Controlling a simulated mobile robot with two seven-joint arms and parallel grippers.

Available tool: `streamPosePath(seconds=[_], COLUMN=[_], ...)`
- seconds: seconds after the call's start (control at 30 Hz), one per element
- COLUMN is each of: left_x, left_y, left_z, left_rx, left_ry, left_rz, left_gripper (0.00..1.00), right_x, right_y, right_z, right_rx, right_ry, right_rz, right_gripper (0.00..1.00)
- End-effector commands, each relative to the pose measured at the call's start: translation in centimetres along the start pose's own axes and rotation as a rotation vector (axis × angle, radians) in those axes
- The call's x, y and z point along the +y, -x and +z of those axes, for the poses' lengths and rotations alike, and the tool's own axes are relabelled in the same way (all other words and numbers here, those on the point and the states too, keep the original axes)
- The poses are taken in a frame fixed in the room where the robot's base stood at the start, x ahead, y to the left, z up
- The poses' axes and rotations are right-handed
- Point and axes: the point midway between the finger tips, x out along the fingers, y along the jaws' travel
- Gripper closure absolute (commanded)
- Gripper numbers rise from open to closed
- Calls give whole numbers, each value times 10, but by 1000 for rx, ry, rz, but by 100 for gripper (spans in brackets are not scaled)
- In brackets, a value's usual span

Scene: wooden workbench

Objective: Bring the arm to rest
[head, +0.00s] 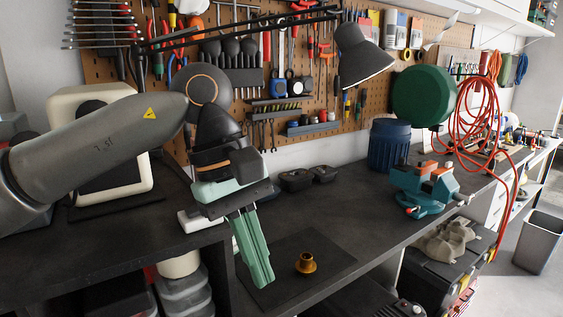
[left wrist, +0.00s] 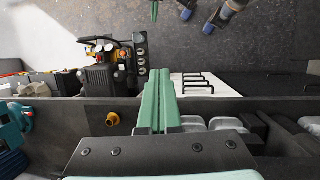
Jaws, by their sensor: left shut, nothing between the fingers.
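My left arm comes in from the left in the head view. My left gripper (head: 262,280) points down over the dark workbench (head: 180,235), its two pale green fingers together with nothing between them. In the left wrist view the shut fingers (left wrist: 158,90) reach across the bench's front edge.
A brass flanged piece (head: 306,263) stands on a dark mat (head: 335,252), just right of the fingers; it also shows in the left wrist view (left wrist: 113,119). A teal vise (head: 425,188) and blue bin (head: 388,145) stand farther right. A lamp (head: 362,55) overhangs the bench.

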Motion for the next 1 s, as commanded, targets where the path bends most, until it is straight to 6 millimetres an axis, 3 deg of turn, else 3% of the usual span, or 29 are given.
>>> streamPosePath(seconds=[0.03, 0.1, 0.23, 0.4, 0.53, 0.67, 0.77, 0.87, 1.0], left_x=[7, 18, 36, 57, 71, 83, 89, 90, 80], left_y=[-19, -38, -63, -69, -62, -53, -51, -58, -84], left_z=[12, 31, 68, 102, 108, 93, 69, 35, -23], left_rx=[-102, -250, -556, -966, -1279, -1588, -1821, -2048, -2357], left_ry=[16, 55, 170, 382, 585, 816, 1008, 1214, 1518], left_rz=[18, 51, 105, 141, 141, 117, 84, 38, -47], left_gripper=[100, 100, 100, 100, 100, 100, 100, 100, 100], right_x=[0, 0, 0, 0, 0, 0, 0, 0, 0], right_y=[0, 0, 0, 1, 1, 1, 1, 1, 1], right_z=[-2, -2, 0, 1, 1, 1, 2, 2, 2], right_rx=[4, 4, 0, -1, -2, -3, -3, -3, -3], right_ry=[0, 0, 0, -1, -1, -1, -1, -1, -1], right_rz=[0, 0, 0, 0, 0, 0, 0, 0, 0], right_gripper=[100, 100, 100, 100, 100, 100, 100, 100, 100])
